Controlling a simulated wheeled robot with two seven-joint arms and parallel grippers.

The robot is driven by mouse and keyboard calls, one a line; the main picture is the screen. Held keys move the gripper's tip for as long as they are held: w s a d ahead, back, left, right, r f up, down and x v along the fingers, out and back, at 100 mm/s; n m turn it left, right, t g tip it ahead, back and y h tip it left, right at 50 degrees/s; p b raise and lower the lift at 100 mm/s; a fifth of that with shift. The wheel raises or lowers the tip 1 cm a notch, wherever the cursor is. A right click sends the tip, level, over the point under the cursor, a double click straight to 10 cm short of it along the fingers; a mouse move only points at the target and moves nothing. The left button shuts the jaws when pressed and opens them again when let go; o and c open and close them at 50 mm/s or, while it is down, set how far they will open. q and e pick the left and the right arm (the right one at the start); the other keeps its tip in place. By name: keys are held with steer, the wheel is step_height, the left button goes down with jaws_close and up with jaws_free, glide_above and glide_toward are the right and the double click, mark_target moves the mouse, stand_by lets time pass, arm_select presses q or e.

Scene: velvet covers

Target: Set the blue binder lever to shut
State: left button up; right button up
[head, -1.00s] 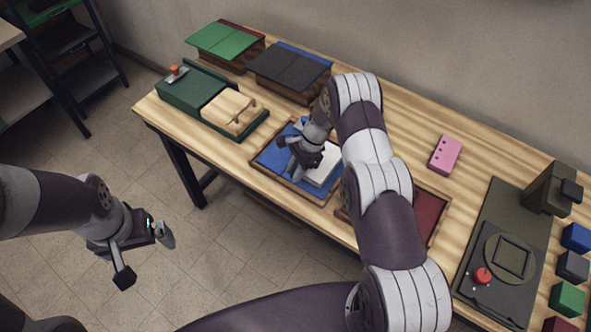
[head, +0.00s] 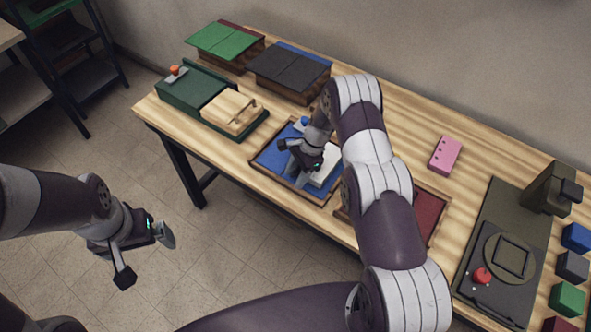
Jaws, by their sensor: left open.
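A blue tray (head: 272,160) with a wooden rim lies near the table's front edge. White sheets (head: 329,165) lie on its right part. A small blue knob (head: 305,121), apparently on the binder's lever, shows at the back beside my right wrist; the lever arm is mostly hidden, so its position is unclear. My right gripper (head: 292,162) hangs over the middle of the blue tray, just in front of the knob; its jaws are too small and overlapped to judge. My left gripper (head: 145,257) is open and empty over the floor, left of the table.
A green device (head: 186,97) with an orange knob and a wooden block stands left. Green (head: 224,42) and dark (head: 289,68) covers lie behind. A red tray (head: 430,213) is right, partly behind my arm. Further right are a pink block (head: 445,155) and a dark press (head: 487,250).

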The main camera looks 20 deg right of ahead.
steer(key=shift+w+r, duration=0.15)
steer(key=shift+w, duration=0.1)
steer(key=shift+d+r, duration=0.15)
steer(key=shift+r, duration=0.15)
steer(key=b+v, duration=0.2)
steer(key=v, duration=0.6)
steer(key=shift+d+r+b, duration=0.1)
steer(key=shift+r+b, duration=0.05)
steer(key=shift+b, duration=0.2)
steer(key=p+v, duration=0.2)
steer(key=v, duration=0.1)
steer(key=shift+s+r, duration=0.1)
steer(key=shift+r, duration=0.2)
